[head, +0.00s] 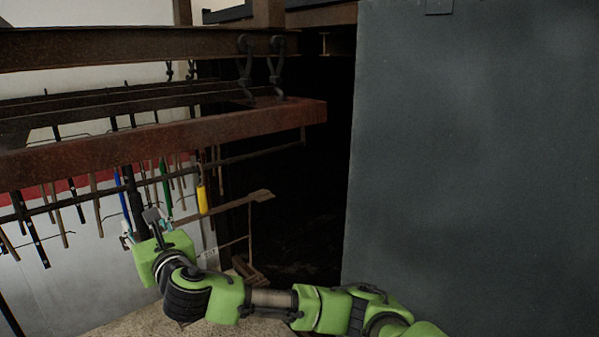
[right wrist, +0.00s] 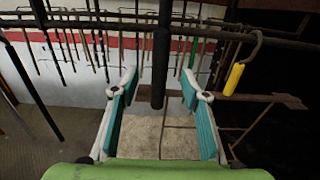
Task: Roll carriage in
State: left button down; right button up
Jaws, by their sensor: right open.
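The carriage looks to be the rusty red-brown frame (head: 230,128), hung by dark hooks (head: 275,75) below the overhead rail (head: 130,48) in the head view. A thick black bar (right wrist: 161,55) hangs down in the right wrist view; its lower end shows between the finger lines. My right gripper (head: 143,228) is below the frame, near that bar. In the right wrist view its teal fingers (right wrist: 160,88) are apart, one on each side of the bar, with no visible contact. I cannot tell how deep the bar sits between them. My left gripper is not in view.
Several thin rods hang from crossbars at the left. A yellow handle (head: 202,198) hangs on a hook, right of the gripper in the wrist view (right wrist: 233,78). A large grey panel (head: 470,150) fills the right side. A dark opening (head: 300,200) lies between.

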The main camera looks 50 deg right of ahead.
aim_at(142, 218)
jog(key=shift+x, duration=0.8)
jog(key=shift+w+d+r, duration=0.1)
jog(key=shift+w, duration=0.35)
jog(key=shift+x, duration=0.95)
grip_shut()
